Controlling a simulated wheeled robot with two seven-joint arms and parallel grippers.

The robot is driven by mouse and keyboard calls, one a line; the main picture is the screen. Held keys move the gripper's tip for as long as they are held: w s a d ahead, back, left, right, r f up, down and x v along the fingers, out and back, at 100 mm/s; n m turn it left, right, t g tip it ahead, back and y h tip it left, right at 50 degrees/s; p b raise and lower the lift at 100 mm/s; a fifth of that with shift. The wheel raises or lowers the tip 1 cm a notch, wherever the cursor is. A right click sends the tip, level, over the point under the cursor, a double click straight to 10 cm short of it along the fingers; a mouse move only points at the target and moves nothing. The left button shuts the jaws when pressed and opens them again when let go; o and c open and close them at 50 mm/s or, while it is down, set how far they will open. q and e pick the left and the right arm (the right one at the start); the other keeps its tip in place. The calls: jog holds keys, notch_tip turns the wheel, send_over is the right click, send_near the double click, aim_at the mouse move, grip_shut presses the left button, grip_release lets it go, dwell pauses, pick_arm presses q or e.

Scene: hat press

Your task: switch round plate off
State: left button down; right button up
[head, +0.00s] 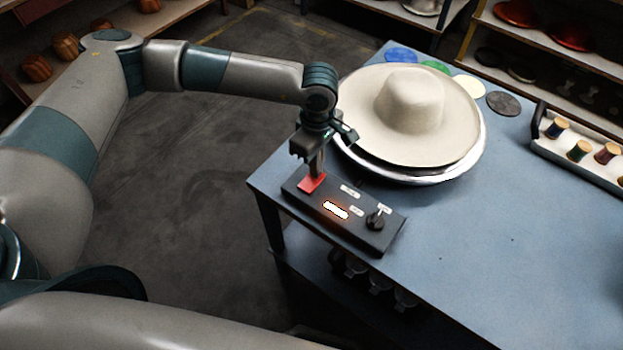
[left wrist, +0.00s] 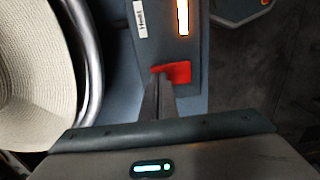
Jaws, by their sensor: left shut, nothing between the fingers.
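A black control box (head: 346,214) lies near the table's left corner. It has a red switch (head: 312,182) at its left end, a glowing white-orange lamp (head: 336,210) and a dark knob (head: 376,219) on the right. My left gripper (head: 316,174) points down at the red switch with its fingers together and empty. In the left wrist view the fingertips are at the red switch (left wrist: 178,72), covering part of it; whether they touch is hard to tell. The round plate (head: 470,168) is a silver disc with a cream hat (head: 412,105) on it. My right gripper is not in view.
A blue table (head: 500,240) carries everything; its front right is clear. Coloured felt discs (head: 503,103) lie behind the hat. A white tray of thread spools (head: 590,165) stands at the right. Shelves with hats (head: 573,30) are at the back.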

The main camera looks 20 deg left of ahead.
pick_arm(q)
jog(key=shift+f, duration=0.2)
jog(key=shift+r, duration=0.1)
notch_tip(320, 180, up, 7)
jog(key=p, duration=0.1)
dwell(0.9)
dwell(0.5)
